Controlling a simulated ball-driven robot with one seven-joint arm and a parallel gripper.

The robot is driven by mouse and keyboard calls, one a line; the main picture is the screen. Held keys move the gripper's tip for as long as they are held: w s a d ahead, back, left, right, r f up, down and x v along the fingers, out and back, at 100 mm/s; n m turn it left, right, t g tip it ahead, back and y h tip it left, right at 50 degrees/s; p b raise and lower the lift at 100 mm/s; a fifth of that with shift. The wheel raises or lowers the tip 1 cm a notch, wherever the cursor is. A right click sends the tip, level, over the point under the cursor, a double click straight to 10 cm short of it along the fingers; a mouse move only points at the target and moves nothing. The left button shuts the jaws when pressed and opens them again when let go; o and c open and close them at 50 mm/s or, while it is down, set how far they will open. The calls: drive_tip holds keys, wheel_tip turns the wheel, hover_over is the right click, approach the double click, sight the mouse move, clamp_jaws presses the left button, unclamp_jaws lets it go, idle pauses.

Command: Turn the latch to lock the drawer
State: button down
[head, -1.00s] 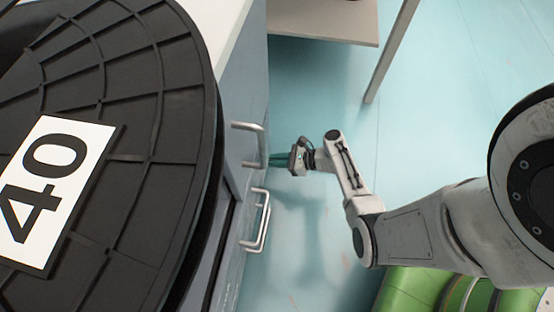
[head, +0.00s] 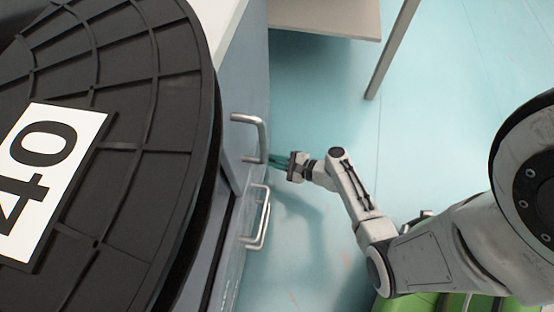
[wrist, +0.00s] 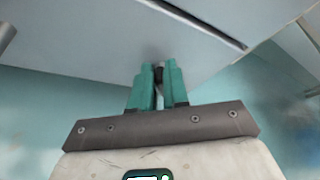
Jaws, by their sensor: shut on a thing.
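The grey-blue drawer cabinet (head: 232,95) stands left of centre in the head view, with an upper bar handle (head: 262,135) and a lower one (head: 265,218). My gripper (head: 272,160) reaches its front from the right, with the teal fingers close beside the lower end of the upper handle. In the wrist view, my gripper (wrist: 158,75) is shut on a small dark piece, the latch (wrist: 158,73), at the grey front (wrist: 100,40). The fingers hide most of the latch, so its angle cannot be told.
A large black reel (head: 120,150) with a white "40" label (head: 45,175) covers the left of the head view. A pale table (head: 325,15) with a leg (head: 390,50) stands at the top.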

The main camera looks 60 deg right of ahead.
drive_tip(key=n+t+h, duration=0.1)
drive_tip(key=n, duration=0.1)
drive_tip(key=f+n+t, duration=0.1)
drive_tip(key=n, duration=0.2)
drive_tip(key=a+f+n+t+h+b, duration=0.1)
drive_tip(key=n, duration=0.2)
drive_tip(key=shift+s+t+h, duration=0.15)
drive_tip(key=shift+t+h, duration=0.15)
idle(0.6)
drive_tip(key=c, duration=1.1)
unclamp_jaws()
drive_tip(key=s, duration=0.3)
drive_tip(key=s+p, duration=0.1)
drive_tip(key=s, duration=0.6)
drive_tip(key=shift+s+a+f, duration=0.1)
drive_tip(key=shift+s+a, duration=0.15)
drive_tip(key=shift+s, duration=0.15)
